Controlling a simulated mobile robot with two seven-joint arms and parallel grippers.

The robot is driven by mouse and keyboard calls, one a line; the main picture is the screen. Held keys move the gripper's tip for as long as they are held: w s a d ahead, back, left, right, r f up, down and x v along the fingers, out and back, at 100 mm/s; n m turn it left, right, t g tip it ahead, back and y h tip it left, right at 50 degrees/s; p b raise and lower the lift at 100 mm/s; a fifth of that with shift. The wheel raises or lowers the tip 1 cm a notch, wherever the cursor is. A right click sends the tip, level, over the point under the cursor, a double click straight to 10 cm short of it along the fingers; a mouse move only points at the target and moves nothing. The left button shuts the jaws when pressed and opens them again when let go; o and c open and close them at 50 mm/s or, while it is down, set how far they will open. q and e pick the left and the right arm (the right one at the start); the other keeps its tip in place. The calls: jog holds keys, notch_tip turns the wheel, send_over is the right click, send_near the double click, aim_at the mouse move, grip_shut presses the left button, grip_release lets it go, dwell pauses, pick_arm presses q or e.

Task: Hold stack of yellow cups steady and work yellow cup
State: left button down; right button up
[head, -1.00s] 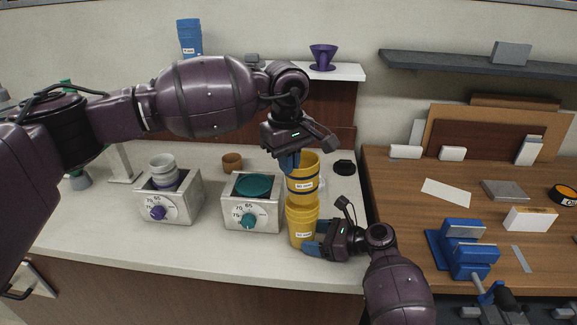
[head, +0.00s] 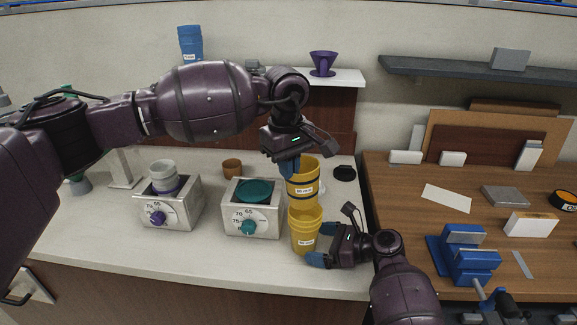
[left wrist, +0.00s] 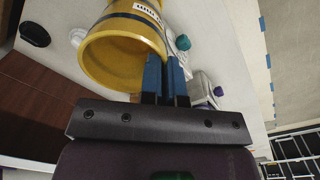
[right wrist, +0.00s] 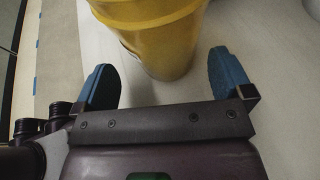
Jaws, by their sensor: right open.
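A yellow cup (head: 303,186) with a dark band and white label is upright directly above the stack of yellow cups (head: 306,232) on the counter. Its base is at the stack's mouth; I cannot tell whether they touch. My left gripper (head: 290,168) is shut on the upper cup's rim; the left wrist view shows the blue fingers (left wrist: 165,80) close together at the rim of the cup (left wrist: 125,50). My right gripper (head: 318,258) is open beside the lower stack. In the right wrist view its fingers (right wrist: 166,85) are spread, with the stack (right wrist: 155,35) ahead between them, apart from both.
Two metal boxes with dials stand left of the stack, one with pale cups (head: 162,172), one with a teal lid (head: 254,190). A brown cup (head: 232,168) and a black object (head: 344,173) are behind. A blue vise (head: 468,255) sits on the wooden bench at right.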

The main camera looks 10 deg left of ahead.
jog(key=v, duration=1)
jog(key=shift+s+d+r, duration=0.1)
jog(key=shift+s+d, duration=0.05)
jog(key=shift+d, duration=0.1)
